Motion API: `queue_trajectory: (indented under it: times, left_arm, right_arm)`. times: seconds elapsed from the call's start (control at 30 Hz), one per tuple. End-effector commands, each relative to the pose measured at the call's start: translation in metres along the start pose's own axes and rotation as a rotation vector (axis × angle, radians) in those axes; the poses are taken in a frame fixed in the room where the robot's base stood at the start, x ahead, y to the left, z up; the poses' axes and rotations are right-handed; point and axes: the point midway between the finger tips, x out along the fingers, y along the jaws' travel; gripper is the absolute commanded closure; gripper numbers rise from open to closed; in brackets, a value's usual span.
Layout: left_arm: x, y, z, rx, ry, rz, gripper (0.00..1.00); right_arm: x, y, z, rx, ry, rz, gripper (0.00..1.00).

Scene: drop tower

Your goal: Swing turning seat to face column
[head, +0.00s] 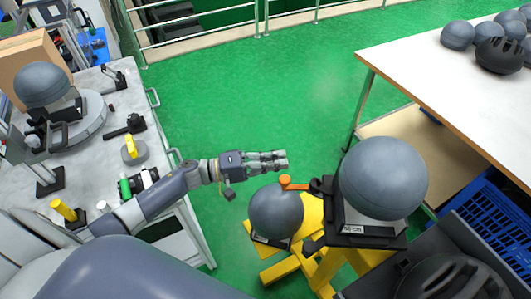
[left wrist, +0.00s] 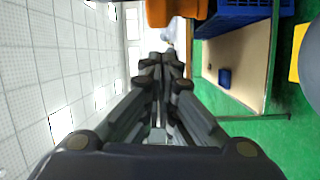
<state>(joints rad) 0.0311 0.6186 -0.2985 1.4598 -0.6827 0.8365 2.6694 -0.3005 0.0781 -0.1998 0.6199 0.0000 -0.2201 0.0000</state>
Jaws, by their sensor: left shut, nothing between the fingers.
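A yellow stand (head: 292,265) on the floor carries two black seats with grey balls. The smaller ball (head: 275,212) sits lower on the left, its seat (head: 272,241) mostly hidden beneath it. The larger ball (head: 383,178) sits on a labelled black seat (head: 365,230). An orange handle (head: 292,184) sticks out left between them; I cannot tell which seat turns. An orange part (left wrist: 175,10) shows at the top of the left wrist view. My left gripper (head: 284,160) is shut and empty, just above and left of the handle, apart from it. My right gripper is out of view.
A left bench (head: 95,150) holds a round turntable (head: 88,122) with another ball (head: 42,85), and small tools. A white-topped table (head: 440,75) stands right, with balls and a black helmet (head: 500,55). A blue crate (head: 485,222) is below. Green floor ahead is clear.

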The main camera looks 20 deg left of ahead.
Motion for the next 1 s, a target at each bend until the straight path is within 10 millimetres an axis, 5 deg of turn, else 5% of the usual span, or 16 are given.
queue_trajectory:
  times: [0.23, 1.0]
  left_arm:
    - [-0.007, 0.002, 0.019, 0.001, 0.001, 0.003, 1.0]
    - [-0.011, 0.004, 0.029, 0.003, 0.038, -0.002, 1.0]
  right_arm:
    - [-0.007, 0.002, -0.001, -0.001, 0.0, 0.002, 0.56]
    - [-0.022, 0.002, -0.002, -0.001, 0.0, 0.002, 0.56]
